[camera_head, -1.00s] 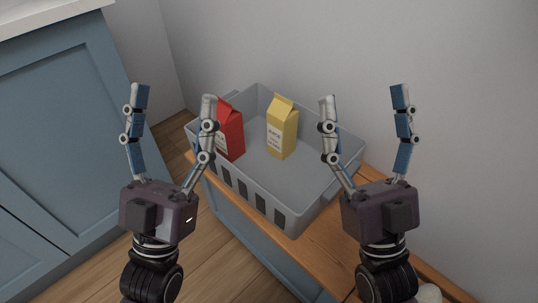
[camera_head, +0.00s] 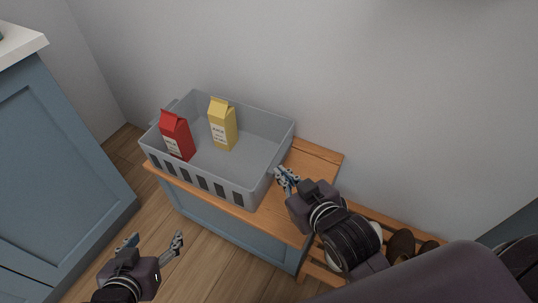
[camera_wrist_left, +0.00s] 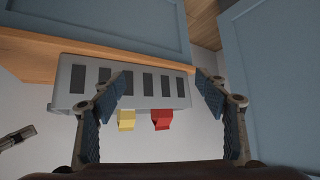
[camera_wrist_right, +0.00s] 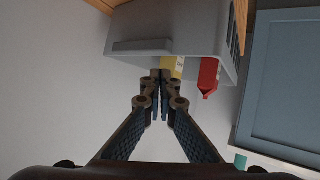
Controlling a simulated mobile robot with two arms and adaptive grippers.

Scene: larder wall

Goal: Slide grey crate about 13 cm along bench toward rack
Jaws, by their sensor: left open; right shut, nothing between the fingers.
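The grey crate (camera_head: 225,188) sits upright on the wooden bench (camera_head: 310,165), its slotted long side along the bench's front edge. A red carton (camera_head: 176,136) and a yellow carton (camera_head: 222,125) stand inside it. My right gripper (camera_head: 282,174) is shut and empty at the crate's right end wall; I cannot tell if it touches. In the right wrist view its fingertips (camera_wrist_right: 161,76) lie close to the crate's end (camera_wrist_right: 180,25). My left gripper (camera_head: 156,239) is open and empty, low in front of the bench. The left wrist view shows the slotted side (camera_wrist_left: 120,85) beyond its fingers.
A slatted wooden rack (camera_head: 375,212) with dark shoes (camera_head: 402,244) stands right of the bench, partly hidden by my right arm. A blue cabinet (camera_head: 60,160) stands at the left. A bare strip of bench top lies right of the crate. A wall runs behind.

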